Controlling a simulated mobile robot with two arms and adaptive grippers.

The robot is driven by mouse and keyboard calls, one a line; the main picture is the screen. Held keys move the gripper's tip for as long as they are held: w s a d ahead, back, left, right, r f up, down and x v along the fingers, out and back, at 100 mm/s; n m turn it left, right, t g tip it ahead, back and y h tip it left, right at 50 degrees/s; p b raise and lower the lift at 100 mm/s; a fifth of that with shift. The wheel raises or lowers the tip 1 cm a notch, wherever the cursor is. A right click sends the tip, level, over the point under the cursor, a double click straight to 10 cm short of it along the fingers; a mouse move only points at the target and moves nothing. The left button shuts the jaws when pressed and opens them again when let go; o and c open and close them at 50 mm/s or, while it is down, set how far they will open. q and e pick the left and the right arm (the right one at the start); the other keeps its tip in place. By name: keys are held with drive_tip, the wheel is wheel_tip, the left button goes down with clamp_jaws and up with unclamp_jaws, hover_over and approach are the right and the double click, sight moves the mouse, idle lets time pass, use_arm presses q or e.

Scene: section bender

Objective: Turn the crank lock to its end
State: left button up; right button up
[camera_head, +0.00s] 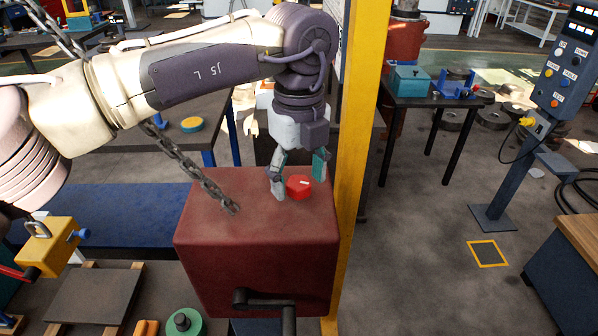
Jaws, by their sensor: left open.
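A red knob (298,187) with a small white mark sits on the top of a dark red box (255,265), near its back right. My left gripper (299,177) points down over the knob, one finger on its left and the other on its right and slightly behind. The fingers are open, and I cannot tell whether either touches the knob. A black crank handle (262,302) is on the front of the box, its lower end cut off by the picture's edge. My right gripper is not in view.
A yellow post (361,130) stands close to the right of the box and gripper. A chain (190,165) hangs down to the box's top left. A yellow padlocked block (48,246) is at the left. A control pedestal (493,214) stands right; floor between is mostly clear.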

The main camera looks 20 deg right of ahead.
use_arm(q)
drive_tip(key=shift+w+f, duration=0.2)
drive_tip(key=shift+f, duration=0.1)
drive_tip(key=shift+c, duration=0.3)
drive_tip(key=shift+s+r, duration=0.1)
drive_tip(key=c, duration=1.1)
